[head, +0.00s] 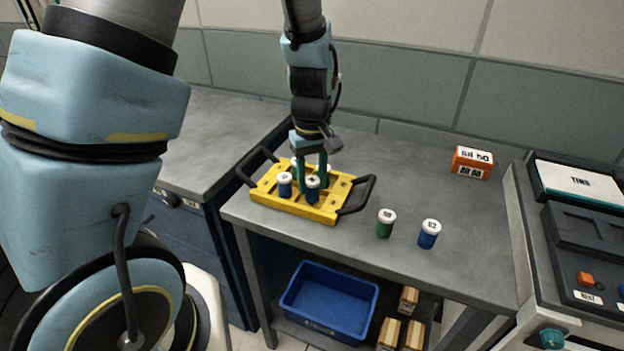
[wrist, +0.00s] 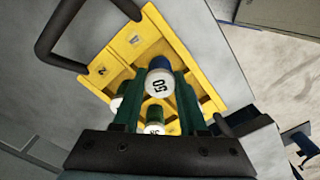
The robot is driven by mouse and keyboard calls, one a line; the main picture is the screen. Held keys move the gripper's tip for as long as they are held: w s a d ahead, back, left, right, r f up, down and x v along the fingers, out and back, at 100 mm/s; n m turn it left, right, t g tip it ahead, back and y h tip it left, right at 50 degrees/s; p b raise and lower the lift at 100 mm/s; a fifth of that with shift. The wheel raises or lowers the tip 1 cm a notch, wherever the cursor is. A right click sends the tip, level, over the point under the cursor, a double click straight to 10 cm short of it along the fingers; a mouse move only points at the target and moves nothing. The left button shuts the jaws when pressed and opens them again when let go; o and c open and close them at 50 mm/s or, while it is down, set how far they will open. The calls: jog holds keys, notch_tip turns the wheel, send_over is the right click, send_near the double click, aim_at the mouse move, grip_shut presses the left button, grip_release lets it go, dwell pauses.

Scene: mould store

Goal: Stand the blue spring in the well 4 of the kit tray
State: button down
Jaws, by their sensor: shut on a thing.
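The yellow kit tray (head: 322,213) with two black handles lies on the grey bench. My gripper (head: 313,178) points down over it, its green fingers shut on a blue spring (head: 313,196) with a white cap. The held spring (wrist: 160,84) is upright between the fingertips in the wrist view, its cap marked 50. It is over or in the tray's front middle; I cannot tell whether its foot is in a well. Another white-capped blue spring (head: 285,187) stands in the tray to its left. Further capped pieces, one green (wrist: 156,128), are partly hidden behind the fingers.
A green capped spring (head: 386,223) and a blue one (head: 429,234) stand on the bench right of the tray. An orange box (head: 472,162) is at the back right. A machine (head: 585,240) bounds the right side. A blue bin (head: 329,298) sits on the shelf below.

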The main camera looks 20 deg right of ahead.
jog(key=shift+c, duration=1.8)
grip_release()
jog(key=c, duration=0.4)
jog(key=shift+r, duration=0.25)
jog(key=shift+r+p, duration=0.45)
jog(key=shift+p, duration=0.25)
jog(key=shift+r, duration=0.15)
jog(key=shift+r+p, duration=2.95)
